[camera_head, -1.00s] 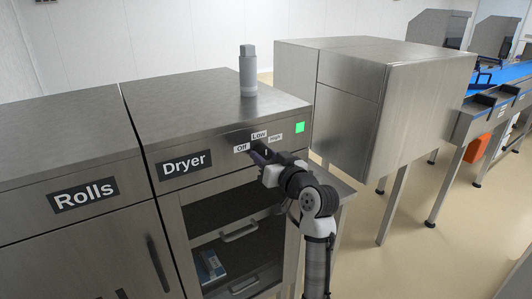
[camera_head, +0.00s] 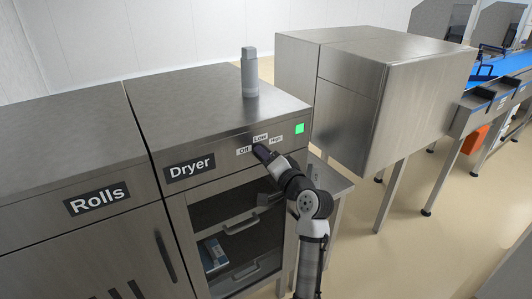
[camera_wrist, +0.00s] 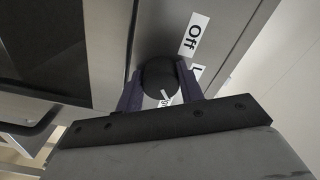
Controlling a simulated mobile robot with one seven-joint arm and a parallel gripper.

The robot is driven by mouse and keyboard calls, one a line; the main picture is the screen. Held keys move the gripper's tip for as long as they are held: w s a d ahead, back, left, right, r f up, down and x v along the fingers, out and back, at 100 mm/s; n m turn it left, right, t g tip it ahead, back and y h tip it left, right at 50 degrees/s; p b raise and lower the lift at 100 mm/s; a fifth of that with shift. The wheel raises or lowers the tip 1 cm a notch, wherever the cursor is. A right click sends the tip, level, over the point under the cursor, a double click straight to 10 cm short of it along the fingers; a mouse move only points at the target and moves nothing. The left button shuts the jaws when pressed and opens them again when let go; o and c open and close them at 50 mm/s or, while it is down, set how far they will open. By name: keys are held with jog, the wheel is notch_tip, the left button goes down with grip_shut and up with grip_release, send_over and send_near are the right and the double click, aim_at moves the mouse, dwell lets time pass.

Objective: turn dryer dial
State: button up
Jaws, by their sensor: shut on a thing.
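The dryer (camera_head: 205,115) is a steel cabinet with a black "Dryer" label and a green light (camera_head: 299,128). Its dial shows in the wrist view as a round dark knob (camera_wrist: 159,76) with a white pointer mark. The "Off" label (camera_wrist: 195,35) is beside the knob there; another label is partly hidden. In the head view, labels Off, Low and High (camera_head: 276,139) sit above the dial, which my gripper (camera_head: 262,151) mostly hides. My gripper's two purple fingers (camera_wrist: 159,92) are on either side of the knob, shut on it.
A grey cylinder (camera_head: 249,72) stands on the dryer top. Below the dial is an open rack with drawers and a blue-white box (camera_head: 213,254). The Rolls cabinet (camera_head: 75,165) adjoins on the left. A large steel box on legs (camera_head: 365,95) stands right, with floor between.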

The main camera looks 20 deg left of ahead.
jog(key=shift+m+p, duration=0.35)
jog(key=shift+m, duration=0.45)
jog(key=o, duration=1)
jog(key=shift+d, duration=0.1)
jog(key=shift+b+v, duration=2.35)
jog(key=shift+v, duration=4.5)
